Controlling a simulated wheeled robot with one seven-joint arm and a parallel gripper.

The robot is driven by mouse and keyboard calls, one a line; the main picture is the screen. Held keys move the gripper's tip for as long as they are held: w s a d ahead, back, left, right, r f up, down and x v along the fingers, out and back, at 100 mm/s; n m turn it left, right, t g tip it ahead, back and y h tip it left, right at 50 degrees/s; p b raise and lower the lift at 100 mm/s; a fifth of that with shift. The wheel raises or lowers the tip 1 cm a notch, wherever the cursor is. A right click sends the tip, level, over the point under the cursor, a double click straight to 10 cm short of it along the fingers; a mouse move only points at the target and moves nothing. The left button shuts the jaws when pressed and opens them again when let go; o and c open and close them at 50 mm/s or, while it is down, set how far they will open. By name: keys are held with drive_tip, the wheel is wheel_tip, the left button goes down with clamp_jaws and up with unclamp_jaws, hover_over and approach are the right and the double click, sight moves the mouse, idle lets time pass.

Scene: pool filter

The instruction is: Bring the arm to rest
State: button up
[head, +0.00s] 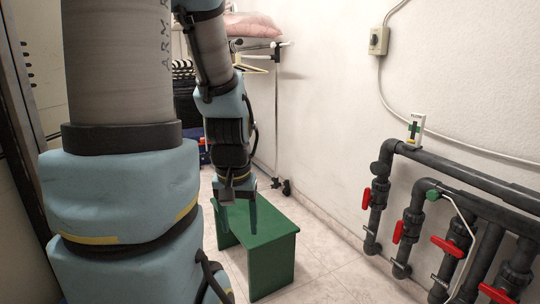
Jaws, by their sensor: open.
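My arm fills the left half of the head view, with a large blue and grey link close to the camera. Its far part hangs down near the middle, and my gripper (238,218) points downward with its two fingers apart and nothing seen between them. The gripper is in front of or above a green stool (268,245) on the tiled floor. I cannot tell the exact gap between the fingertips and the stool. Part of the stool is hidden behind the arm.
Dark grey pipes (465,180) with red valve handles (405,228) run along the right wall. A grey switch box (378,40) hangs above them. A wheeled rack (276,110) with pink cloth (250,24) stands at the back. Tiled floor (325,265) is clear between stool and pipes.

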wheel_tip(320, 180, up, 24)
drive_tip(key=p, duration=2.1)
drive_tip(key=shift+p, duration=0.35)
